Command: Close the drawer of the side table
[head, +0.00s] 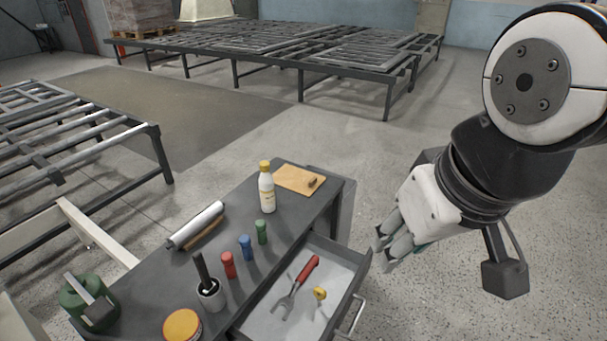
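The dark side table (190,270) stands at the lower middle of the head view. Its drawer (357,283) is pulled out toward the right, with a pale inside and a metal bar handle (352,316) on its front. In the drawer lie a red-handled tool (293,285) and a small yellow item (320,294). My gripper (381,256) hangs at the right, its fingertips by the drawer front's far corner. I cannot tell if it touches the drawer. Its fingers are seen from the side, and how far apart they are is unclear.
On the tabletop stand a yellow-capped bottle (266,190), several small coloured bottles, a cup with a dark handle (209,290), a yellow-lidded tin (183,326), a roll (197,226) and a clipboard (299,179). The floor right of the drawer is clear. Roller frames (270,55) stand behind.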

